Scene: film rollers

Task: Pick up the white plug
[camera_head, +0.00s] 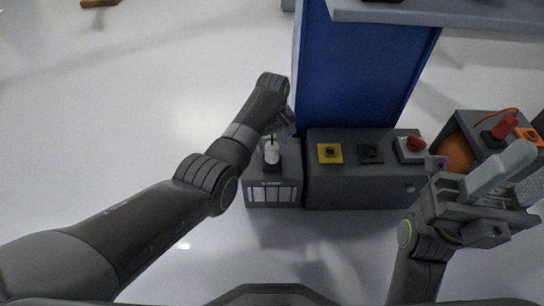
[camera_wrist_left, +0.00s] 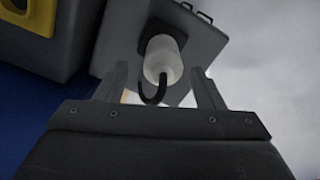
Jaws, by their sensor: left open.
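The white plug (camera_head: 272,152) stands upright on top of the grey box at the left end of the row of boxes. In the left wrist view the white plug (camera_wrist_left: 163,62) sits in a dark socket, with a black cable curling from its near end. My left gripper (camera_head: 280,120) is just behind and above the plug, tilted down. In the wrist view its two fingers are apart, one on each side of the plug, and not closed on it. My right gripper (camera_head: 482,198) is at the right, with its finger opening unclear.
A wider grey box (camera_head: 355,185) with a yellow-framed socket (camera_head: 330,153) and a red knob (camera_head: 415,144) adjoins on the right. A blue panel (camera_head: 355,75) rises behind. An orange roll (camera_head: 458,153) lies further right. The floor left is clear.

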